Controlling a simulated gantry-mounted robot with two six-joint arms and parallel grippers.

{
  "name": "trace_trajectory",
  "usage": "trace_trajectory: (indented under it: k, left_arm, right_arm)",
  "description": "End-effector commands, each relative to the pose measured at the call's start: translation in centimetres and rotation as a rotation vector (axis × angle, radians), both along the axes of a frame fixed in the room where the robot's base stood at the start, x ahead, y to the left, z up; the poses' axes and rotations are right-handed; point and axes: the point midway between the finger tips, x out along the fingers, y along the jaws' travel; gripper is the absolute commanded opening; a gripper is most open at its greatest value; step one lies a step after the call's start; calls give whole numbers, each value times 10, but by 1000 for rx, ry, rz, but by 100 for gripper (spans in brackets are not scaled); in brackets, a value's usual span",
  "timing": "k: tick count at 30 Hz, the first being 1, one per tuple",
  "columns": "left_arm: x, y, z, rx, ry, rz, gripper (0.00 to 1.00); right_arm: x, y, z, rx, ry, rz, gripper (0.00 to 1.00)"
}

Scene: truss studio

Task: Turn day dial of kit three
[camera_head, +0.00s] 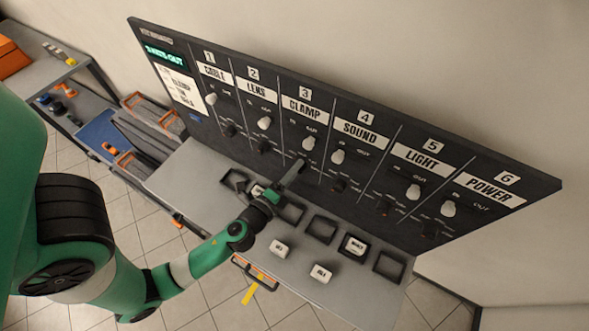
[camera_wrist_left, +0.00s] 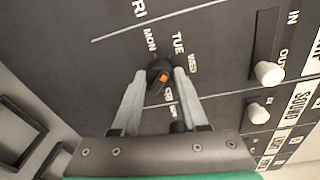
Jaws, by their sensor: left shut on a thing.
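The upright dark panel (camera_head: 325,120) has numbered columns, and column 3 is labelled CLAMP (camera_head: 304,111). My left gripper (camera_head: 295,172) is at the lower part of column 3 and hides its dial in the head view. In the left wrist view my left gripper's fingers (camera_wrist_left: 160,82) are shut on the day dial of kit three (camera_wrist_left: 160,72), a round black knob with an orange mark. Day names such as MON, TUE and WED are printed around it. The dial's exact setting is hard to tell. My right gripper is not in view.
Kit three's white slider knob (camera_wrist_left: 268,73) is beside the dial. Another column's dial (camera_head: 339,186) stands to the right. A grey ledge (camera_head: 205,180) with several square recesses and white blocks lies below the panel. A side bench (camera_head: 30,80) is at the left.

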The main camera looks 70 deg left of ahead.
Motion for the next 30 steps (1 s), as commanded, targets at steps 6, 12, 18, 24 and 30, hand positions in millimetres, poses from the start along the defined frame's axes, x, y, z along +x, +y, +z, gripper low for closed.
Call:
trace_trajectory:
  k: [6,12,18,24,30]
  left_arm:
    - [0,0,0,3,2,0,0]
    - [0,0,0,2,2,0,52]
    - [0,0,0,2,1,0,73]
    - [0,0,0,2,1,0,73]
    - [-5,-7,1,2,2,-7,73]
  right_arm:
    - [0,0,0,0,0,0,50]
    - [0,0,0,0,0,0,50]
    - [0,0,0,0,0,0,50]
    - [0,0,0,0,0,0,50]
    - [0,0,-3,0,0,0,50]
